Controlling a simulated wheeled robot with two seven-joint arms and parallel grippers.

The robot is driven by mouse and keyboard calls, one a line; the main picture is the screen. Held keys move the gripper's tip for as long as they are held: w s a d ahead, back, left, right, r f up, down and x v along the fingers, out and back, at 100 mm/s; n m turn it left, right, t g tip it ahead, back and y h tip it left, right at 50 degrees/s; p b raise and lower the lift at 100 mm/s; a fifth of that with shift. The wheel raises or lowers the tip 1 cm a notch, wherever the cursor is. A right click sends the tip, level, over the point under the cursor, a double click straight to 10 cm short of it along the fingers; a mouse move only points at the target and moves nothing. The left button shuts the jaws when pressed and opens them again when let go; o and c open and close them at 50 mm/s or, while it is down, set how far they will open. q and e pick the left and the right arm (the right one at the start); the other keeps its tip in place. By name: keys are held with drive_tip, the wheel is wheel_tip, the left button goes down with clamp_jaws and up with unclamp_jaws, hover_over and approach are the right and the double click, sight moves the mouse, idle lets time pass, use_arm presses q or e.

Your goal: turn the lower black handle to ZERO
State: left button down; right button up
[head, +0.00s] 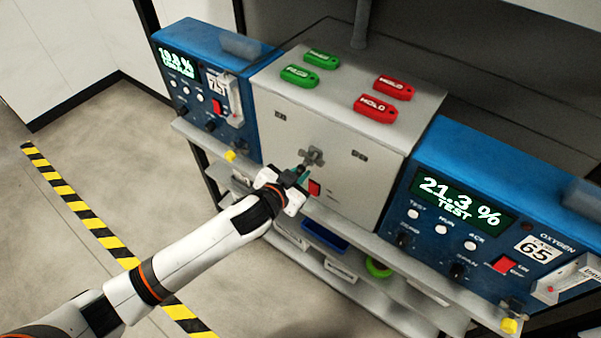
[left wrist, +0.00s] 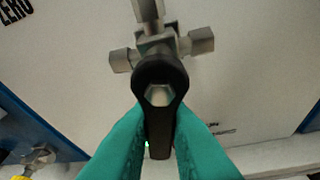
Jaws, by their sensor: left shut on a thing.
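The black handle (left wrist: 160,80) sits on a metal valve fitting (left wrist: 200,42) on the front of the grey box. In the left wrist view it points down, its lower end between my teal fingertips. The word ZERO (left wrist: 15,12) shows at the top left of that view, and part of another label, probably RUN (left wrist: 212,128), at the lower right. In the head view the fitting (head: 313,155) shows just above my left gripper (head: 300,174), which mostly hides the handle. My left gripper is shut on the handle. My right gripper is out of view.
Blue analysers stand left (head: 195,75) and right (head: 490,190) of the grey box (head: 320,120). Green (head: 300,76) and red (head: 376,107) tags lie on its top. A shelf with bins is below.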

use_arm(q)
drive_tip(key=shift+w+a+r+m+t+y, duration=0.2)
drive_tip(key=shift+m+t+y, duration=0.15)
drive_tip(key=shift+m, duration=0.4)
drive_tip(key=shift+w+a+r+m+t+y, duration=0.1)
drive_tip(key=shift+a+m+t+y, duration=0.2)
drive_tip(key=shift+m, duration=0.45)
drive_tip(key=shift+d, duration=0.1)
drive_tip(key=c, duration=1.4)
unclamp_jaws()
drive_tip(key=b+v, duration=0.1)
drive_tip(key=v, duration=1.1)
drive_tip(key=shift+f, duration=0.15)
